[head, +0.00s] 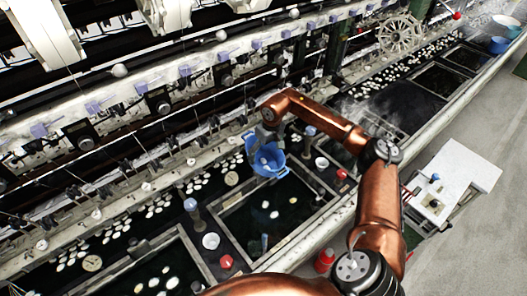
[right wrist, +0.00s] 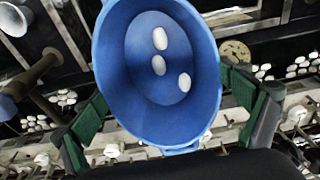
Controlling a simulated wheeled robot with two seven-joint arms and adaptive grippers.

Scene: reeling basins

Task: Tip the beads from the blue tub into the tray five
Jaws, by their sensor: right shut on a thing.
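The blue tub (head: 266,160) hangs in my right gripper (head: 268,134) above the dark basins, left of the copper forearm. In the right wrist view the tub (right wrist: 205,110) fills the upper middle, its round mouth facing the camera. Three white oval pieces (right wrist: 158,64) lie inside it. The green-padded fingers of the right gripper (right wrist: 165,112) stand on either side of the tub and are shut on it. Below the tub in the head view is a dark rectangular basin (head: 318,222) with a few white ovals. I cannot tell which compartment is tray five. My left gripper is not in view.
Another dark basin (head: 140,275) with white ovals lies at lower left. A red knob (head: 226,262) and white cup (head: 211,241) stand on the divider between the basins. Machinery runs along the back. A white table (head: 455,178) stands at right on open floor.

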